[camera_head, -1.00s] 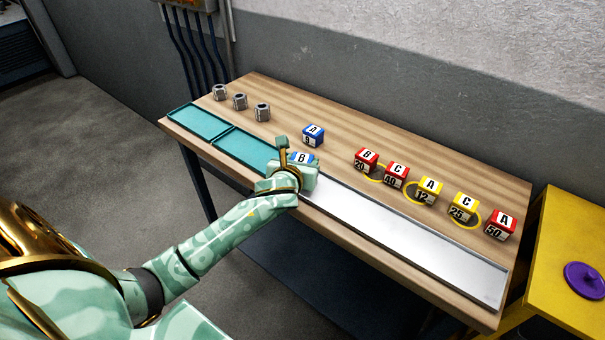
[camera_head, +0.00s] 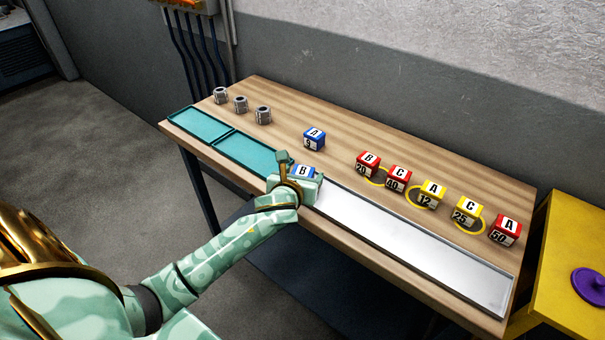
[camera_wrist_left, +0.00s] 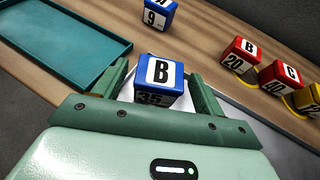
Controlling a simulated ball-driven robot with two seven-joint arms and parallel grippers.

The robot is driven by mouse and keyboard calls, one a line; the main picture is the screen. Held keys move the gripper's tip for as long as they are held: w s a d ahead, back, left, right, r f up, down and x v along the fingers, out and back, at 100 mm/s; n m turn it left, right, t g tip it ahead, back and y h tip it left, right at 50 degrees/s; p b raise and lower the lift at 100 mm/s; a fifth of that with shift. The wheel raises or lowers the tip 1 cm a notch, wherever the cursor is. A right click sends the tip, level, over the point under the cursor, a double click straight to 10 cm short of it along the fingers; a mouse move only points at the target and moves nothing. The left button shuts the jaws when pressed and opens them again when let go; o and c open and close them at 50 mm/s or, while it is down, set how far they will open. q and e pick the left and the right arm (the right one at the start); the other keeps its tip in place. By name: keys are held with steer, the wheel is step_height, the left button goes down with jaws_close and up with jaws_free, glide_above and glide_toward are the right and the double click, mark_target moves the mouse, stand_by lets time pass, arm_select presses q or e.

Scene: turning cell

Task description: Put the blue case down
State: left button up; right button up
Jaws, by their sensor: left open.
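The blue case marked B and 35 (camera_wrist_left: 160,78) is between the spread fingers of my left gripper (camera_wrist_left: 158,85) in the left wrist view. It looks upright at the left end of the silver tray (camera_head: 420,250), though its underside is hidden. In the head view my left gripper (camera_head: 296,180) hides most of the blue case (camera_head: 303,170); only its labelled top shows. The left gripper is open around it. A second blue case, marked A and 9 (camera_head: 314,139), stands on the bench behind. My right gripper is not in view.
Red and yellow cases stand in a row to the right, such as a red B case (camera_head: 367,163) and a yellow A case (camera_head: 431,193). Teal trays (camera_head: 200,124) lie at the left. Metal parts (camera_head: 241,104) stand behind them. The silver tray's right part is empty.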

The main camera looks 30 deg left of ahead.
arm_select(q)
steer(key=p+v, duration=0.3)
steer(key=v, duration=0.8)
